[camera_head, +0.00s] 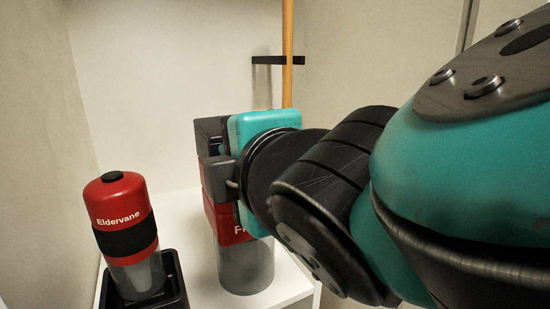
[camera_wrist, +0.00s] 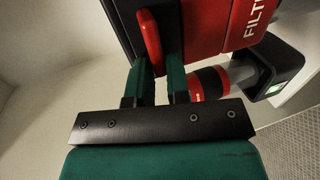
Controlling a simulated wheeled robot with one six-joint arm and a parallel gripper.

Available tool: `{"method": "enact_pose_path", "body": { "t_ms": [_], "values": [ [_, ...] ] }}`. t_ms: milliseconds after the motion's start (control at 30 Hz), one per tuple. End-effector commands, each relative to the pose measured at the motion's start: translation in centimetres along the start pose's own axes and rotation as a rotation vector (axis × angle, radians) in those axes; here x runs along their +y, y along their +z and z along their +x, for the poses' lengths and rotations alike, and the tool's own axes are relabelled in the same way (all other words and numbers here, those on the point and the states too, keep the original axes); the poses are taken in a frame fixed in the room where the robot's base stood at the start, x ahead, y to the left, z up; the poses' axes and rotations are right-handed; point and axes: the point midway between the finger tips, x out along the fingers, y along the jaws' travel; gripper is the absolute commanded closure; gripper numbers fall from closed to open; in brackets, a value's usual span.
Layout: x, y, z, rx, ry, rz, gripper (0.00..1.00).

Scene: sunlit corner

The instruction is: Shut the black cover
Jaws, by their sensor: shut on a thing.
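In the wrist view, the black cover (camera_wrist: 174,14) is a dark panel set into a red housing (camera_wrist: 215,12) with partly visible white lettering. A red tab (camera_wrist: 148,36) stands out from it. My gripper (camera_wrist: 161,78) has its two green fingers closed around the lower end of this tab. My gripper hides most of that unit there. How far the cover stands open cannot be told.
A red bottle (camera_head: 112,199) with a black band stands in a black tray (camera_head: 177,288) on the white surface (camera_head: 187,208), left of the unit. Walls close in behind and at left. A wooden pole (camera_head: 287,50) and black bracket (camera_head: 268,60) are behind.

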Motion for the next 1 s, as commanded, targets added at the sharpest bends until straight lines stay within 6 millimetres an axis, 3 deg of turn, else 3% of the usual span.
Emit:
{"method": "enact_pose_path", "body": {
  "t_ms": [500,533,600,1000],
  "values": [
    [-1.06,0.02,0.25,-0.003,-0.02,-0.007,1.0],
    [-1.08,0.02,0.25,-0.003,-0.021,-0.007,0.79],
    [-1.07,0.02,0.25,-0.002,-0.02,-0.007,0.63],
    [-0.68,0.07,0.21,-0.003,-0.011,-0.003,0.63]
  ]
}}
